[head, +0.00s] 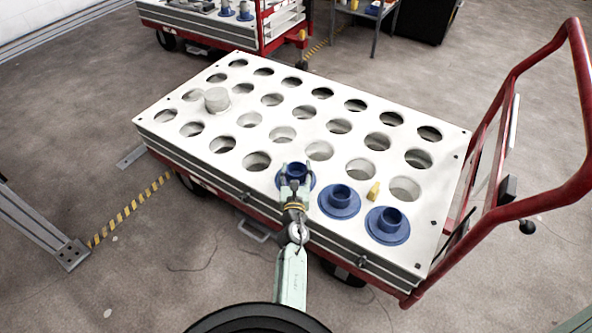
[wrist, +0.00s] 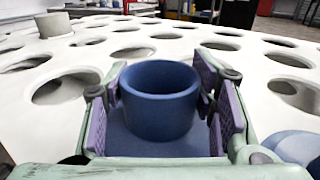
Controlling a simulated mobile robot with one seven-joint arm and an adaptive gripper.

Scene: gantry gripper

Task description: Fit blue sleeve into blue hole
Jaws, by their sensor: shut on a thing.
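A blue sleeve (wrist: 160,112) with a wide flange and an upright round collar sits between the purple pads of my gripper (wrist: 165,118). My gripper is shut on its collar. In the head view my gripper (head: 294,186) is at the board's front row, and the held sleeve (head: 306,180) is partly hidden behind it. I cannot tell whether its flange rests on the board or hovers just above. Two more blue sleeves stand upright to its right in the front row, the nearer one (head: 340,200) and the end one (head: 388,225). No blue-marked hole is visible.
The white board (head: 300,109) has rows of open round holes and lies on a red cart with a raised handle (head: 580,110) at right. A grey cylinder (head: 217,100) stands at left. A small yellow piece (head: 374,190) lies behind the blue sleeves.

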